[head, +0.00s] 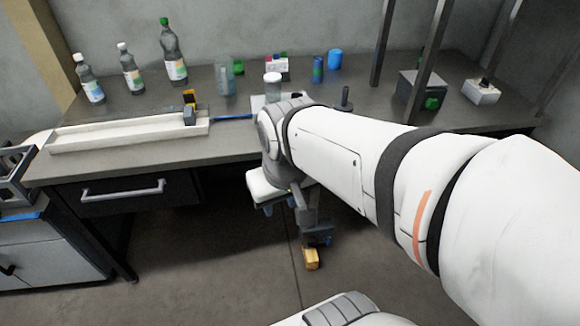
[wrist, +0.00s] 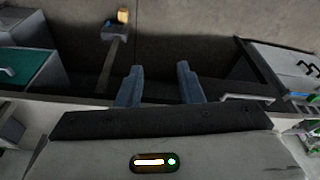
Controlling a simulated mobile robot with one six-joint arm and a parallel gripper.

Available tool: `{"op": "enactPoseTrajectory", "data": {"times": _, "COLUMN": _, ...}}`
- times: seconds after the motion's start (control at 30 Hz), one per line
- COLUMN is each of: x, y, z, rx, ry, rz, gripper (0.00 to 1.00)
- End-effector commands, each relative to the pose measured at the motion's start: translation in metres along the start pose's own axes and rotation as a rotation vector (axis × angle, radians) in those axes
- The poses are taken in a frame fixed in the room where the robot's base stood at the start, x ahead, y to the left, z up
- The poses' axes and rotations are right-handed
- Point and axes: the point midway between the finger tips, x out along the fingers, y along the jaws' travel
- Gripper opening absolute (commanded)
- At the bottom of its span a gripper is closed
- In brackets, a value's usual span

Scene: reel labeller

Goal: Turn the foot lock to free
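A yellow-orange block (head: 311,258), which looks like the foot lock, sits low near the floor under the bench, at the lower end of a dark upright bar (head: 306,215). The yellow block also shows at the top of the wrist view (wrist: 123,16), on a grey box at the end of the bar. I cannot read its setting. My gripper (head: 280,207) is below the bench edge, above and to the left of the block, and partly hidden by my arm. In the wrist view my gripper (wrist: 160,86) has two blue-grey fingers apart with nothing between them.
The grey bench (head: 150,152) carries a long white tray (head: 120,133), several bottles, cups and small boxes. A drawer (head: 125,193) hangs below at left, beside a cabinet (head: 40,255). Metal posts stand at right. The floor (head: 220,265) around the block looks clear.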

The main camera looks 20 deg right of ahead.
Motion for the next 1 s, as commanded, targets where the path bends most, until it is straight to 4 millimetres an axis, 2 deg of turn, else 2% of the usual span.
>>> {"op": "enactPoseTrajectory", "data": {"times": 0.17, "x": 0.019, "y": -0.004, "z": -0.005, "rx": 0.064, "ry": -0.054, "rz": -0.044, "gripper": 0.34}}
{"op": "enactPoseTrajectory", "data": {"times": 0.37, "x": 0.077, "y": -0.019, "z": -0.030, "rx": 0.292, "ry": -0.221, "rz": -0.208, "gripper": 0.34}}
{"op": "enactPoseTrajectory", "data": {"times": 0.53, "x": 0.135, "y": -0.027, "z": -0.064, "rx": 0.527, "ry": -0.365, "rz": -0.391, "gripper": 0.34}}
{"op": "enactPoseTrajectory", "data": {"times": 0.73, "x": 0.211, "y": -0.023, "z": -0.111, "rx": 0.813, "ry": -0.494, "rz": -0.618, "gripper": 0.34}}
{"op": "enactPoseTrajectory", "data": {"times": 0.87, "x": 0.266, "y": -0.009, "z": -0.143, "rx": 1.002, "ry": -0.553, "rz": -0.773, "gripper": 0.34}}
{"op": "enactPoseTrajectory", "data": {"times": 1.0, "x": 0.332, "y": 0.017, "z": -0.173, "rx": 1.209, "ry": -0.592, "rz": -0.947, "gripper": 0.34}}
